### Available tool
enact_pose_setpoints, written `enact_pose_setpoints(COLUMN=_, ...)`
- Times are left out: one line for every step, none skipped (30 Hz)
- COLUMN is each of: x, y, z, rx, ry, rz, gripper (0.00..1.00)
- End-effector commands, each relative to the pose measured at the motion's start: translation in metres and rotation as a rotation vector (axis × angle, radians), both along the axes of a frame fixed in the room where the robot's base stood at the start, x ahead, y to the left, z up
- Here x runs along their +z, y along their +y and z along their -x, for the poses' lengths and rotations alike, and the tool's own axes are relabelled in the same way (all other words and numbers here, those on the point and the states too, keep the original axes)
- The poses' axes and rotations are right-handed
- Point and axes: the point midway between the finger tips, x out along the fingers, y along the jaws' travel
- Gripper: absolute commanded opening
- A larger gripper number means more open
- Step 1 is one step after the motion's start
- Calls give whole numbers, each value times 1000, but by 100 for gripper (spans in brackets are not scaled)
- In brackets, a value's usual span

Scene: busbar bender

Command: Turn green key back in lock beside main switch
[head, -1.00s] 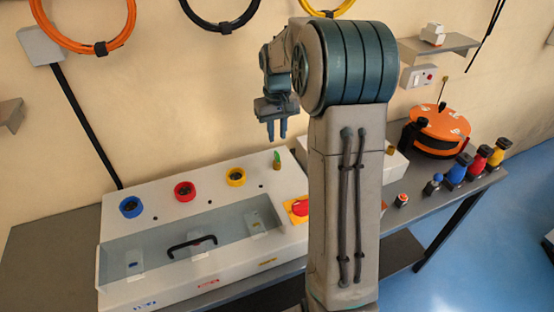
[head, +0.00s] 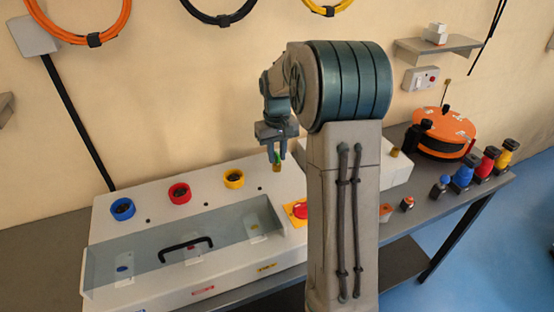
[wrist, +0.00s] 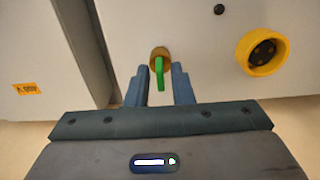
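The green key (wrist: 160,75) sits in a round brass lock (wrist: 159,53) on the top of the white box; in the head view the key (head: 277,158) is small and partly between my fingers. My gripper (wrist: 158,82) is open, with one finger on each side of the key and gaps visible on both sides. In the head view my gripper (head: 277,156) points down over the lock. The red main switch (head: 300,210) on its yellow plate is in front of the lock, partly hidden by my arm.
The white box (head: 215,190) carries blue (head: 122,209), red (head: 179,193) and yellow (head: 234,178) sockets and a clear cover with a black handle (head: 186,247). An orange round device (head: 440,135) and several coloured plugs stand on the bench at right.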

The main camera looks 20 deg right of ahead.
Motion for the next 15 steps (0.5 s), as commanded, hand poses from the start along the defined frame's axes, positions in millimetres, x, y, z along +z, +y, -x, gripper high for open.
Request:
enact_pose_setpoints(x=0, y=1, z=0, rx=0, ry=0, rz=0, gripper=21)
enact_pose_setpoints(x=0, y=1, z=0, rx=0, ry=0, rz=0, gripper=21)
enact_pose_setpoints(x=0, y=1, z=0, rx=0, ry=0, rz=0, gripper=21)
enact_pose_setpoints(x=0, y=0, z=0, rx=0, ry=0, rz=0, gripper=21)
enact_pose_setpoints(x=0, y=0, z=0, rx=0, ry=0, rz=0, gripper=21)
enact_pose_setpoints(x=0, y=0, z=0, rx=0, ry=0, rz=0, gripper=21)
enact_pose_setpoints(x=0, y=0, z=0, rx=0, ry=0, rz=0, gripper=13)
enact_pose_setpoints(x=0, y=0, z=0, rx=0, ry=0, rz=0, gripper=4)
enact_pose_setpoints(x=0, y=0, z=0, rx=0, ry=0, rz=0, gripper=0)
enact_pose_setpoints(x=0, y=0, z=0, rx=0, ry=0, rz=0, gripper=0)
enact_pose_setpoints(x=0, y=0, z=0, rx=0, ry=0, rz=0, gripper=0)
enact_pose_setpoints(x=0, y=0, z=0, rx=0, ry=0, rz=0, gripper=0)
enact_pose_setpoints(x=0, y=0, z=0, rx=1, ry=0, rz=0, gripper=0)
enact_pose_setpoints(x=0, y=0, z=0, rx=4, ry=0, rz=0, gripper=0)
enact_pose_setpoints(x=0, y=0, z=0, rx=15, ry=0, rz=0, gripper=0)
